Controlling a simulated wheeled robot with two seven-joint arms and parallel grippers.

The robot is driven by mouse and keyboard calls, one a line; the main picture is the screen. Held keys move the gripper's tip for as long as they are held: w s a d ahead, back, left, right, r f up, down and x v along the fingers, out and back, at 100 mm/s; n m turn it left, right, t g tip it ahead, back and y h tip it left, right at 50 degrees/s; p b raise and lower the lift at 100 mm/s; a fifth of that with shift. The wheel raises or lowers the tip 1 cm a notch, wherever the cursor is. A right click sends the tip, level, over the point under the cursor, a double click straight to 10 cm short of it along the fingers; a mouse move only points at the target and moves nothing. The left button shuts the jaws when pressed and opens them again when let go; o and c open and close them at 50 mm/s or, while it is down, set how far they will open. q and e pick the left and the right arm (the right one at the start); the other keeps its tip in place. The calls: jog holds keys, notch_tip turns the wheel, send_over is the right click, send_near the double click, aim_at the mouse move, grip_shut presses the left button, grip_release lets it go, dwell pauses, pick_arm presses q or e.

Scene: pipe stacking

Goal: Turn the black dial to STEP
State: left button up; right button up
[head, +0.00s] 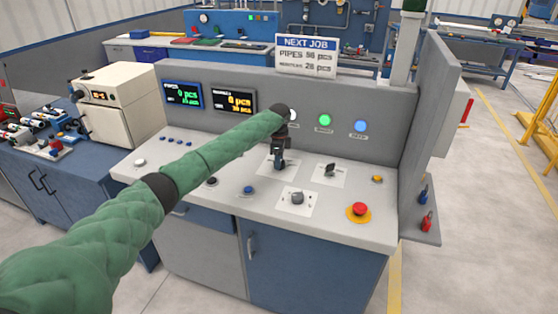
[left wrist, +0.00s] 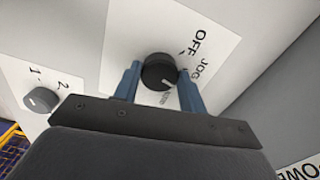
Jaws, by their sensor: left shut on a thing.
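The black dial (left wrist: 158,71) sits on a white label plate on the grey console top. My left gripper (left wrist: 160,84) points down at it, its two blue fingers shut on the dial's sides. The plate reads OFF and JOG; a third word below the dial is partly hidden and hard to read. A pale pointer line on the dial points to the lower right in the left wrist view; I cannot tell exactly which word it meets. In the head view my left gripper (head: 280,162) covers most of the dial. My right gripper is not in view.
A grey knob (head: 297,198) marked 1 and 2 in the wrist view, a dark switch (head: 329,169) and a red emergency button (head: 359,209) sit nearby on the console. Two displays (head: 181,94) and lit lamps (head: 324,120) are on the upright panel. A grey side wall (head: 425,100) closes the right.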

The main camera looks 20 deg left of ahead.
pick_arm(q)
jog(key=shift+m, duration=0.8)
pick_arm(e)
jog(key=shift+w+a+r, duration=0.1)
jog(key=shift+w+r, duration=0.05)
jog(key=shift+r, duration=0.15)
pick_arm(q)
jog(key=shift+r, duration=0.1)
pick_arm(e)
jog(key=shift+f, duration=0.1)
pick_arm(q)
jog(key=o, duration=1)
jog(key=shift+c, duration=0.2)
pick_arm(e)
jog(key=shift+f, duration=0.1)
pick_arm(q)
jog(key=shift+r+b, duration=0.3)
jog(key=shift+b, duration=0.05)
notch_tip(320, 180, up, 6)
jog(key=shift+w+f+b, duration=0.1)
jog(key=shift+f+b, duration=0.05)
jog(key=shift+b, duration=0.85)
jog(key=shift+r, duration=0.65)
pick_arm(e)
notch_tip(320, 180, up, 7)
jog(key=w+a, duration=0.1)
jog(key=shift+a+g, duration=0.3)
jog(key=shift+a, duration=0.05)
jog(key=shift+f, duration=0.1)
